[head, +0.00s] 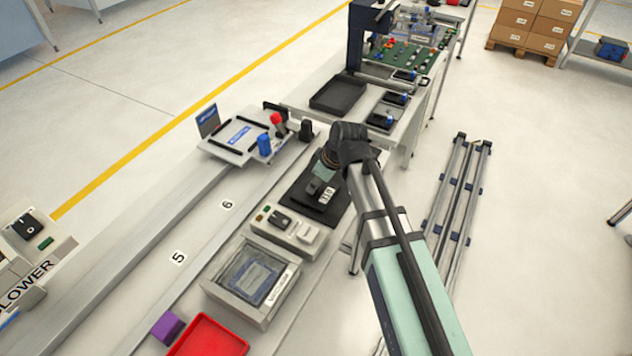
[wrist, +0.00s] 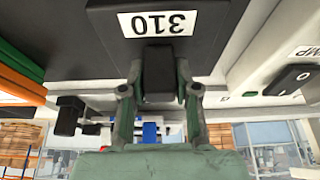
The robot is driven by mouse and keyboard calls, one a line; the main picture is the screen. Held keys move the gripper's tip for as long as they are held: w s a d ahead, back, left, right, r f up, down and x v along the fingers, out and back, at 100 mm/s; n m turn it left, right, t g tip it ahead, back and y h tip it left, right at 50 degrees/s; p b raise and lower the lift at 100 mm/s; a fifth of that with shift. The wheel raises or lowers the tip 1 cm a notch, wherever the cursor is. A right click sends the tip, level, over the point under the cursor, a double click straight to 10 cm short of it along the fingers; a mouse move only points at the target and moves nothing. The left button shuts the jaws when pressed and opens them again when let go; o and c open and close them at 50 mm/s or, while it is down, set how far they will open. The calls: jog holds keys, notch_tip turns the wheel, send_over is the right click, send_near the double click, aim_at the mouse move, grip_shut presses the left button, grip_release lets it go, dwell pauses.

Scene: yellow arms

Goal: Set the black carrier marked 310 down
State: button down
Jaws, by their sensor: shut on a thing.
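The black carrier (head: 296,205) is a dark flat piece with a white 310 label; in the head view it is over the bench, behind the switch box. In the wrist view the carrier (wrist: 220,45) fills the top, its label upside down. My gripper (wrist: 160,88) is shut on the carrier's small black grip block, one finger on each side. In the head view my gripper (head: 326,172) is partly hidden by my wrist. I cannot tell whether the carrier's underside touches the bench.
A switch box (head: 287,230) and a clear-lidded box (head: 252,281) stand in front of the carrier. A red tray (head: 207,338) and purple block (head: 167,327) are nearer. A white fixture (head: 240,136) is behind left. A black tray (head: 338,96) is on the far bench.

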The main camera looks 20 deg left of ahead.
jog(key=shift+f, duration=0.2)
jog(key=c, duration=0.8)
grip_release()
jog(key=shift+c, duration=0.2)
jog(key=shift+r, duration=0.15)
jog(key=w+b+v, duration=0.1)
jog(key=b+v, duration=0.1)
jog(key=v, duration=1)
jog(key=shift+s, duration=0.45)
